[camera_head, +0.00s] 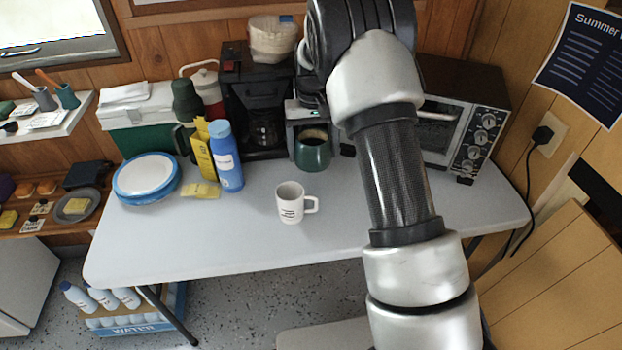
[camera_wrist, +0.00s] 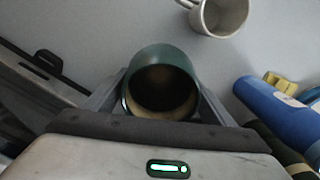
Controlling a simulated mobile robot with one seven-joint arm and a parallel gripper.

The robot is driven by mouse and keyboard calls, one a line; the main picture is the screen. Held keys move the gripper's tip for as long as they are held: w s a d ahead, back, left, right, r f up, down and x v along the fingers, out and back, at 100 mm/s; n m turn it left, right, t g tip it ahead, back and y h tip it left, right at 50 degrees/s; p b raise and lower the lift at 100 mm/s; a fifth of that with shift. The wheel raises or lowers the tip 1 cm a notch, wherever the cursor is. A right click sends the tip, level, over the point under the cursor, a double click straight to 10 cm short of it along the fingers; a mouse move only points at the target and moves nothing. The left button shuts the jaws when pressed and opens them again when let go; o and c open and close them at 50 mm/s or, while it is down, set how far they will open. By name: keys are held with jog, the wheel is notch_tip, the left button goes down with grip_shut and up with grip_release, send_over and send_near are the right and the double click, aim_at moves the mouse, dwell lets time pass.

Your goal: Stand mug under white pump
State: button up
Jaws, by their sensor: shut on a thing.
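A dark green mug (camera_head: 313,155) with a tan inside is upright at the back of the table, right of the black coffee maker. My gripper (camera_head: 312,128) is shut on it. In the wrist view, the fingers of my gripper (camera_wrist: 160,95) flank the green mug (camera_wrist: 161,70), whose open mouth shows. I cannot tell whether its base touches the table. A white mug (camera_head: 290,203) stands apart, nearer the front; it also shows in the wrist view (camera_wrist: 222,14). A red flask with a white top (camera_head: 206,90) stands back left; I cannot tell whether this is the white pump.
The coffee maker (camera_head: 252,95) and a toaster oven (camera_head: 455,120) line the back. A blue bottle (camera_head: 226,160), a yellow box (camera_head: 202,150) and stacked plates (camera_head: 147,177) stand left. The table (camera_head: 240,240) is clear at the front. My arm hides part of its right side.

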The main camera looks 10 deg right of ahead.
aim_at(313, 183)
notch_tip(313, 183, down, 9)
jog(key=shift+r+b, duration=0.15)
jog(key=shift+b, duration=0.5)
jog(key=o, duration=1.3)
jog(key=shift+c, duration=0.2)
